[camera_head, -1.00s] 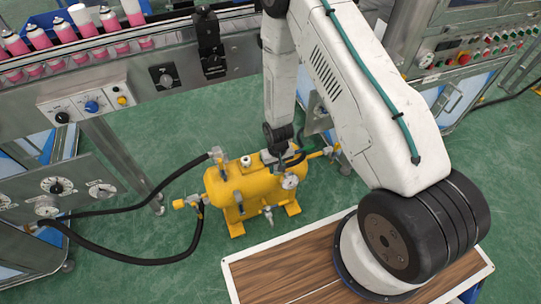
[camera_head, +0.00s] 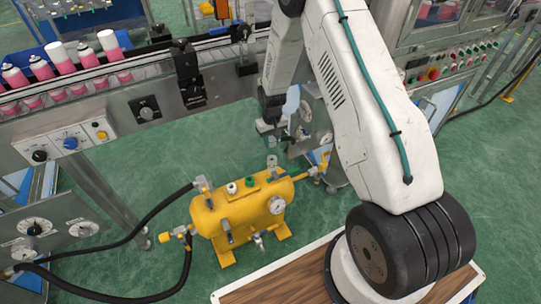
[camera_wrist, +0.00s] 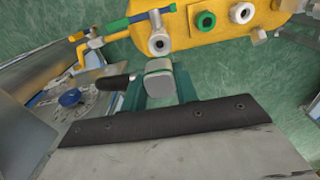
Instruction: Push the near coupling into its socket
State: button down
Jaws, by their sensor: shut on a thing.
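My gripper (camera_head: 284,138) hangs above and behind the right part of the yellow tank (camera_head: 240,207), clear of it. In the wrist view its teal fingers are shut on a grey rounded piece (camera_wrist: 160,80), with a black lever-like part (camera_wrist: 117,81) beside it. I cannot tell for sure that this piece is the near coupling; its lower end is hidden. The tank top has a green-ringed port (camera_head: 251,181) and a white port (camera_head: 231,187); both also show in the wrist view, the green one (camera_wrist: 205,20) and the white one (camera_wrist: 241,11). An upright grey fitting (camera_head: 272,161) stands beside the green port.
Black hoses (camera_head: 130,232) run from the left panel to fittings at the tank's left end. A gauge (camera_head: 277,205) faces front. The conveyor (camera_head: 120,84) with pink cans lies behind. Green floor is open around the tank. A wooden top (camera_head: 290,289) is in front.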

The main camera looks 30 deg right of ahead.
jog(key=shift+s+f, duration=0.1)
jog(key=shift+s, duration=0.2)
jog(key=shift+f, duration=2.85)
jog(key=shift+f, duration=0.55)
jog(key=c, duration=1)
grip_release()
notch_tip(320, 180, up, 8)
jog(key=shift+f, duration=0.1)
jog(key=shift+s, duration=0.1)
